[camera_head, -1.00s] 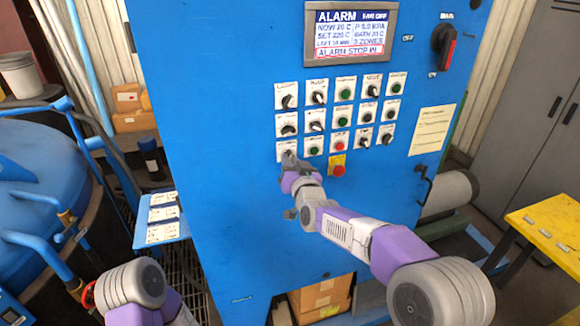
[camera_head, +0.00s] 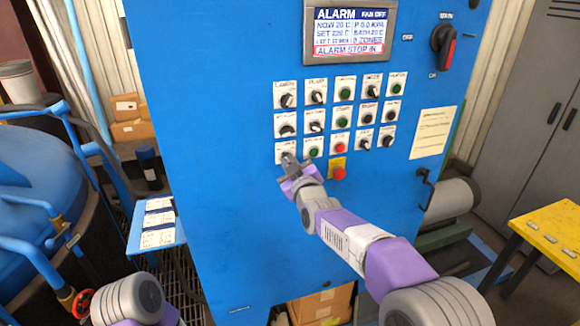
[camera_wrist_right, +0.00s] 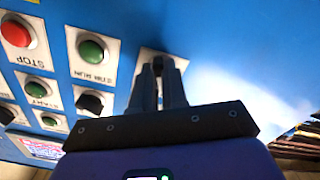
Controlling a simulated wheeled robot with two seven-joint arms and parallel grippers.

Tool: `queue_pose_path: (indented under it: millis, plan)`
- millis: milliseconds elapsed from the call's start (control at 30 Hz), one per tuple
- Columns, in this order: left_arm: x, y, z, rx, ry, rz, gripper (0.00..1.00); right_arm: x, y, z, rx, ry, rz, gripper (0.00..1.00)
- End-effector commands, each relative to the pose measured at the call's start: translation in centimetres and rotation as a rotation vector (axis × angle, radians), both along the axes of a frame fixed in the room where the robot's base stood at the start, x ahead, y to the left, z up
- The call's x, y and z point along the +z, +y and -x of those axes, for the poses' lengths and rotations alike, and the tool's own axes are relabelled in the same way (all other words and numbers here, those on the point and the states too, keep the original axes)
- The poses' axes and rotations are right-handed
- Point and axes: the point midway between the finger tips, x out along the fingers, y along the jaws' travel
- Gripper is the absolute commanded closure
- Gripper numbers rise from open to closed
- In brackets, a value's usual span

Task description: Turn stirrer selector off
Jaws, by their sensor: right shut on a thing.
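The blue control cabinet (camera_head: 230,200) carries rows of black selector knobs and coloured buttons on white plates. My right gripper (camera_head: 287,160) is at the bottom-left plate (camera_head: 281,148) of the panel. In the right wrist view the gripper (camera_wrist_right: 158,66) is shut on a black selector knob (camera_wrist_right: 158,64), which its fingers mostly hide; the knob's label and angle cannot be read. A green button (camera_wrist_right: 91,51) sits beside that plate. My left arm shows at the bottom left of the head view, but its gripper is out of view.
A screen (camera_head: 349,32) above the knobs reads ALARM. A red button on a yellow plate (camera_head: 338,169) is close to my right gripper. A red-black main switch (camera_head: 443,42) and a handle (camera_head: 426,188) are to the right. A yellow table (camera_head: 555,230) stands at far right.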

Motion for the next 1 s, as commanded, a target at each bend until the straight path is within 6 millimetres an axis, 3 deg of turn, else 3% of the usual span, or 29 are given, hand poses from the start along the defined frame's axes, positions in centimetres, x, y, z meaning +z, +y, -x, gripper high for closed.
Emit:
queue_pose_path:
  millis: [600,633,800,1000]
  plan:
    - [-0.20,0.00,0.00,0.000,0.000,0.000,0.57,-0.08,-0.01,0.00,0.001,-0.012,0.046,1.00]
    - [-0.20,0.00,0.00,0.000,0.000,0.000,0.57,-0.08,-0.01,0.00,0.001,-0.013,0.047,0.86]
    - [-0.20,0.00,0.00,0.000,0.000,0.000,0.57,-0.06,-0.02,-0.01,0.000,-0.012,0.045,0.62]
    - [-0.20,0.00,0.00,0.000,0.000,0.000,0.57,-0.03,-0.01,0.00,0.000,-0.013,0.044,0.62]
